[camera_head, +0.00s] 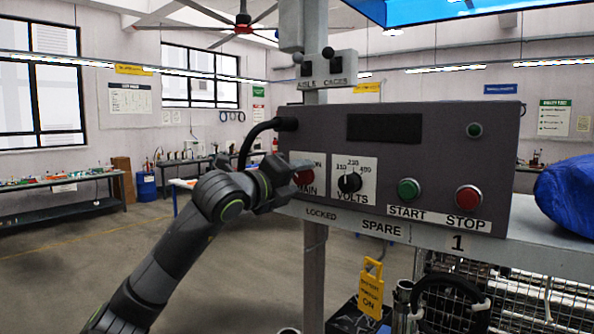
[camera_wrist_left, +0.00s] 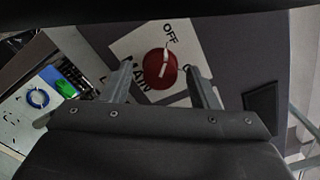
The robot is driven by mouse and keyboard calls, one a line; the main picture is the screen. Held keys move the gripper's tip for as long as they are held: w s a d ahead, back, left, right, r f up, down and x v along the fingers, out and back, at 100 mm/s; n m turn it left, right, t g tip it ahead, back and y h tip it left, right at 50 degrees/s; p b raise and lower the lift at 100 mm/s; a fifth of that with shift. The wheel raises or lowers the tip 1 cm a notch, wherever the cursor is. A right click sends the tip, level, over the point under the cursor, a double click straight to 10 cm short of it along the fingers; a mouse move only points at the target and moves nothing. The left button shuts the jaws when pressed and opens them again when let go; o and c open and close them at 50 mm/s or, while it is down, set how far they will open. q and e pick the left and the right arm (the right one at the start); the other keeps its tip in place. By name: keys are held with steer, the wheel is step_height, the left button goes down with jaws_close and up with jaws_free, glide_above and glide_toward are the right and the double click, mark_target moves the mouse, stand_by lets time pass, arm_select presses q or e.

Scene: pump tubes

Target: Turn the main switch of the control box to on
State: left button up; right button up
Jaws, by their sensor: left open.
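The grey control box (camera_head: 440,170) stands on a bench ledge. Its main switch is a red round knob (camera_head: 304,178) on a white MAIN plate at the box's left end, partly hidden by my left gripper in the head view. In the left wrist view the red knob (camera_wrist_left: 160,66) shows whole, with its white mark toward the word OFF. My left gripper (camera_head: 284,185) is open in front of the plate. In the left wrist view its two fingers (camera_wrist_left: 158,80) appear on either side of the knob; I cannot tell whether they touch it. My right gripper is not in view.
Right of the main switch are a black VOLTS dial (camera_head: 349,183), a green START button (camera_head: 409,190) and a red STOP button (camera_head: 468,198). A black cable (camera_head: 255,135) enters the box's left side. A yellow tag (camera_head: 371,287) hangs below. A blue cloth-like bundle (camera_head: 570,198) lies at right.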

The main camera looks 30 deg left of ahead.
arm_select(q)
steer(key=shift+w, duration=0.25)
steer(key=c, duration=1)
steer(key=m+b, duration=0.1)
steer(key=b, duration=0.1)
steer(key=m+b, duration=0.2)
steer(key=shift+f, duration=0.25)
steer(key=m+b, duration=0.2)
steer(key=m, duration=0.2)
steer(key=shift+r, duration=0.1)
steer(key=m+b, duration=0.1)
steer(key=m, duration=0.1)
steer(key=shift+m, duration=0.3)
steer(key=m, duration=0.2)
steer(key=shift+r+m, duration=0.1)
steer(key=shift+m, duration=0.3)
steer(key=m, duration=0.5)
steer(key=shift+m, duration=0.4)
